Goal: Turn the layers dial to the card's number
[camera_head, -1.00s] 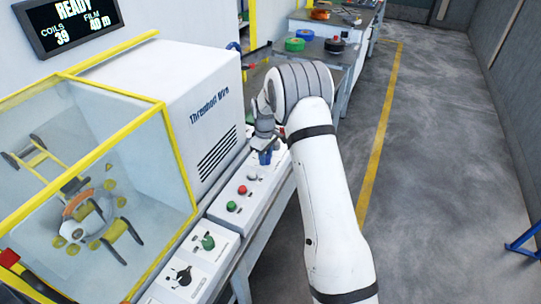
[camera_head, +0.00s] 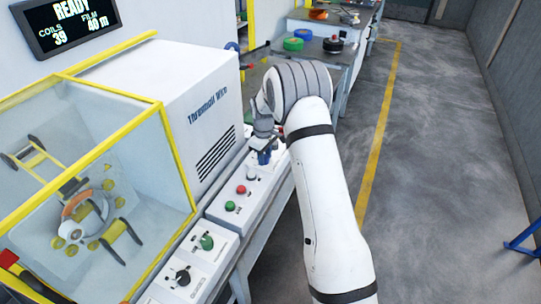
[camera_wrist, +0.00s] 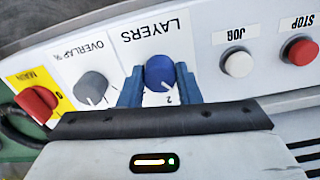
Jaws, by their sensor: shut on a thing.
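The layers dial (camera_wrist: 159,73) is a round blue knob in the wrist view, on a white panel marked LAYERS, which reads upside down. A white mark on the dial faces its lower side, near a printed 2. My gripper (camera_wrist: 160,84) has one blue finger on each side of the dial and is shut on it. In the head view my gripper (camera_head: 264,154) is over the far part of the control panel and mostly covers the dial. The black gripper body hides the panel below the dial in the wrist view. I cannot make out the card or its number.
The grey overlap knob (camera_wrist: 92,88) and red main switch (camera_wrist: 36,103) sit left of the dial. The white jog button (camera_wrist: 238,63) and red stop button (camera_wrist: 301,50) sit right. A status screen (camera_head: 72,22) reads READY.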

